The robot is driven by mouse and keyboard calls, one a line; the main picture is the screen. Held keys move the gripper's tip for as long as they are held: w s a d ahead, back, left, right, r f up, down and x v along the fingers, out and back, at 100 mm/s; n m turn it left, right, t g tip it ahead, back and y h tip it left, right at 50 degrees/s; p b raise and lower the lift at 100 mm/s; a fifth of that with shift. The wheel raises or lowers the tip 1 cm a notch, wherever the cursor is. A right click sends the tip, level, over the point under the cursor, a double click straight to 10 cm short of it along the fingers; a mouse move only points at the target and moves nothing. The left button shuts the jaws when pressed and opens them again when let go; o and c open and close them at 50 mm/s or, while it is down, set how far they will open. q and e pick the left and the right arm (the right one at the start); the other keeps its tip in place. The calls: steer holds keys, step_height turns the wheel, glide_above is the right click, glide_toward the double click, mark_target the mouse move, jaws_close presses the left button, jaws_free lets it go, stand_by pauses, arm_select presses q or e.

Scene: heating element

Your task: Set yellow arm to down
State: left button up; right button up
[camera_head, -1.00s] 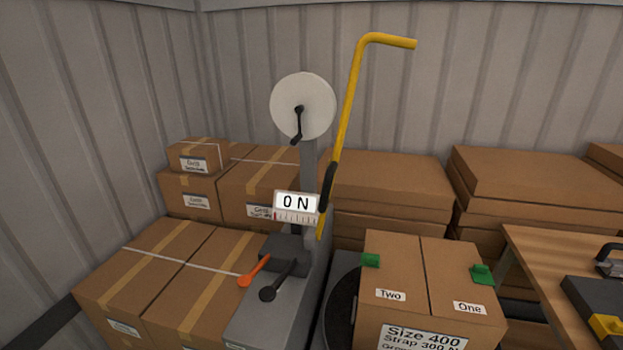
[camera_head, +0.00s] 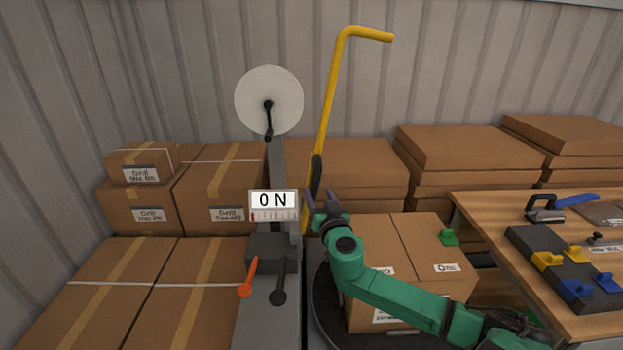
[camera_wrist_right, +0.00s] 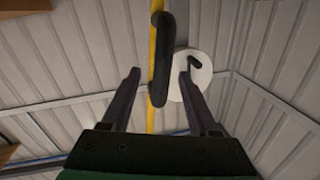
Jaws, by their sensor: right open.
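The yellow arm (camera_head: 329,95) stands nearly upright beside the grey machine post (camera_head: 278,170), its top bent to the right. My left gripper is not in view.
A cardboard box (camera_head: 425,235) stands on a black turntable (camera_head: 322,300) behind my right arm. A wooden table (camera_head: 480,210) is at right.

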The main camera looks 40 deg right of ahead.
mark_target(312, 181)
steer(key=p+x, duration=0.1)
steer(key=x, duration=0.5)
steer(key=shift+w+r, duration=0.1)
steer(key=shift+w, duration=0.25)
steer(key=shift+w+d, duration=0.2)
steer(key=shift+w, duration=0.1)
steer(key=c, duration=0.9)
steer(key=shift+s, duration=0.1)
jaws_close()
